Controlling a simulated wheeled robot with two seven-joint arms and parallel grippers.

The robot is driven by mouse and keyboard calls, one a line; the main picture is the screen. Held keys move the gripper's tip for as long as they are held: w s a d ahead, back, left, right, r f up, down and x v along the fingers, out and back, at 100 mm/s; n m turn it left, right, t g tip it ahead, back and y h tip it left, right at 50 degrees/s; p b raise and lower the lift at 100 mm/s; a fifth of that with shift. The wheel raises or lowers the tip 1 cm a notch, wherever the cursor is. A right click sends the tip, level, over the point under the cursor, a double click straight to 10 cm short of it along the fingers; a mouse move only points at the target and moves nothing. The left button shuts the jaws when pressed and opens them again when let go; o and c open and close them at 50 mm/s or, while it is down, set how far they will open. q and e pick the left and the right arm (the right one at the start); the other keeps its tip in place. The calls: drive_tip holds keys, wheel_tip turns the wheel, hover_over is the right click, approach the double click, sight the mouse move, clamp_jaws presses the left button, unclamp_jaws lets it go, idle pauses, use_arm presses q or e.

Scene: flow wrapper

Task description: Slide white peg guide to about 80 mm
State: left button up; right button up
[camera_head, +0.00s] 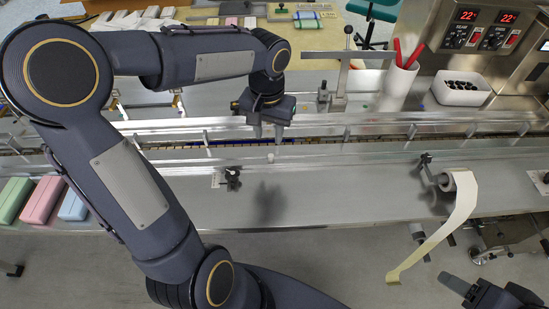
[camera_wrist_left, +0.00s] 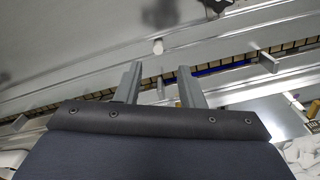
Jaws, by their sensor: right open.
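The white peg guide (camera_head: 271,157) is a small white peg standing on the near guide rail of the conveyor. It also shows in the left wrist view (camera_wrist_left: 158,47), just ahead of the fingertips. My left gripper (camera_head: 268,133) is open and points down above the conveyor, close to the peg and a little behind it. In the left wrist view its two fingers (camera_wrist_left: 160,78) are spread and apart from the peg, with nothing gripped between them. My right gripper (camera_head: 466,287) is at the lower right corner, away from the conveyor and partly cut off. No readable scale shows.
A black clamp (camera_head: 232,178) sits on the near deck, left of the peg. A roll of film (camera_head: 447,181) hangs at the right. Green, pink and blue blocks (camera_head: 42,199) lie at the left. A white cup (camera_head: 397,84) with red sticks stands behind the conveyor.

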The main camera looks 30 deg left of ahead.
sight(271, 155)
use_arm(q)
drive_tip(key=shift+w+d+f, duration=0.15)
drive_tip(key=shift+w+f, duration=0.05)
drive_tip(key=shift+f, duration=0.45)
wheel_tip(271, 155, down, 7)
drive_tip(key=shift+r, duration=0.1)
clamp_jaws()
